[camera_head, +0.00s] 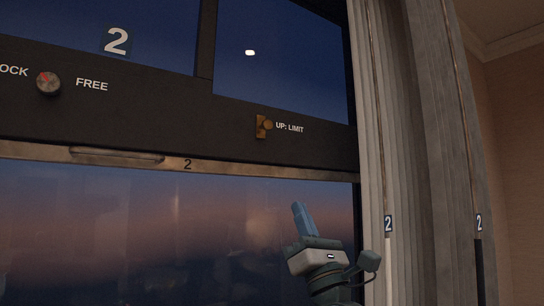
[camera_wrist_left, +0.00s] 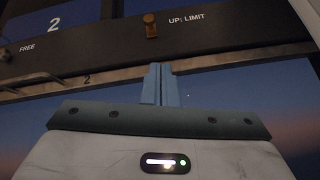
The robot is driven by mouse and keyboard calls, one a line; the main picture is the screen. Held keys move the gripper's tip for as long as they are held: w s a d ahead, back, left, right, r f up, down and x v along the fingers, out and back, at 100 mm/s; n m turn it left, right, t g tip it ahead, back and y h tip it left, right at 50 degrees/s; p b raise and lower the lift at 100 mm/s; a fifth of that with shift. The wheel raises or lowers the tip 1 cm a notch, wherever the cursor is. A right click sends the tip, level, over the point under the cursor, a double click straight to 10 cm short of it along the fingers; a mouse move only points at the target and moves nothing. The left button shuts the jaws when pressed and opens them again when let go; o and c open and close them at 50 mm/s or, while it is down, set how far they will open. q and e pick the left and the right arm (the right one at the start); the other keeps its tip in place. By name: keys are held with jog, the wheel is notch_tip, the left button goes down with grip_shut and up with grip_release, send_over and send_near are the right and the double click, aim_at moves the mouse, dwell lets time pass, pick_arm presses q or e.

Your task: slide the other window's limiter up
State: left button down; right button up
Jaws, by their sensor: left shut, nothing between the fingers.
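The limiter of window 2 is a small brass knob on a brass plate (camera_head: 261,127), set in the dark window frame beside the words "UP: LIMIT". It also shows in the left wrist view (camera_wrist_left: 151,27), above my fingers. I cannot tell for sure how high the knob sits on its plate. My left gripper (camera_head: 299,208) points up in front of the lower pane, below and a little right of the limiter in the head view. Its blue fingers (camera_wrist_left: 160,70) are shut with nothing between them and look apart from the limiter. My right gripper is not in view.
A round knob (camera_head: 48,83) marked "FREE" sits left on the same frame. A metal rail (camera_head: 230,168) with a handle (camera_head: 117,156) and a "2" runs below. Pleated curtains (camera_head: 425,120) and cords with "2" tags (camera_head: 388,223) hang at the right.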

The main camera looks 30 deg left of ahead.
aim_at(264, 131)
pick_arm(q)
jog(key=r+n+g, duration=0.1)
jog(key=a+r+n+g+h, duration=0.1)
jog(key=r+n, duration=0.2)
jog(key=shift+s+a+r+n+g, duration=0.15)
jog(key=shift+a+r+n+g, duration=0.15)
jog(key=shift+a+g, duration=0.1)
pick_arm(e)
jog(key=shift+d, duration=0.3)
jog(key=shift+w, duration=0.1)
